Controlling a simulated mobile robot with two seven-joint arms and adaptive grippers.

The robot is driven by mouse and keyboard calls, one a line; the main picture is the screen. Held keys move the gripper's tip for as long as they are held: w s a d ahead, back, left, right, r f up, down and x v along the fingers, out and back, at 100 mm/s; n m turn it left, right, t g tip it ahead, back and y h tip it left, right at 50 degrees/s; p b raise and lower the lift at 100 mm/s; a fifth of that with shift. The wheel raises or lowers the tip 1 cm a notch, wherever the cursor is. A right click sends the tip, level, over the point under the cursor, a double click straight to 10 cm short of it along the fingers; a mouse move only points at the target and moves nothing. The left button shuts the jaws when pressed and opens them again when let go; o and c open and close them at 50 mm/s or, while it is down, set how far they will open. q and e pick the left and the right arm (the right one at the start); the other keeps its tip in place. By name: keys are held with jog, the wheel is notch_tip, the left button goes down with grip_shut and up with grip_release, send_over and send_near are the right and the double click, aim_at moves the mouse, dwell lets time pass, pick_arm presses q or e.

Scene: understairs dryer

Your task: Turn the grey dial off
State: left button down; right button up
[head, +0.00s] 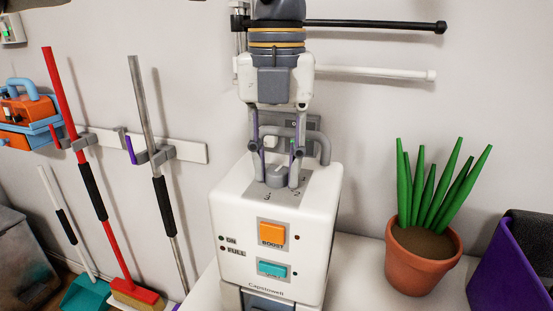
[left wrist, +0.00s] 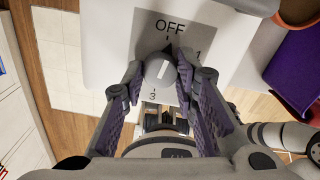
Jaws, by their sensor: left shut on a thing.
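The grey dial (head: 276,172) sits on the top face of the white dryer control box (head: 222,205). In the left wrist view the dial (left wrist: 160,72) is between the purple-padded fingers of my left gripper (left wrist: 166,82). OFF is printed above it, 1 at the right and 3 below. A light mark on the dial runs roughly between the OFF and 3 sides; I cannot tell exactly which setting it points to. In the head view my left gripper (head: 277,178) reaches down from above and is shut on the dial. My right gripper is not in view.
An orange BOOST button (head: 271,234) and a teal button (head: 272,269) are on the box front. A grey handle (head: 322,150) stands behind the dial. A potted plant (head: 420,260) and purple bin (head: 515,265) are at right. A red-handled broom (head: 85,170) hangs at left.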

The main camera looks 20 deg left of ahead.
aim_at(278, 170)
pick_arm(q)
jog(key=shift+f+n, duration=0.1)
jog(key=shift+n, duration=0.7)
jog(key=c, duration=1.2)
grip_release()
jog(key=shift+c, duration=0.2)
notch_tip(278, 170, up, 12)
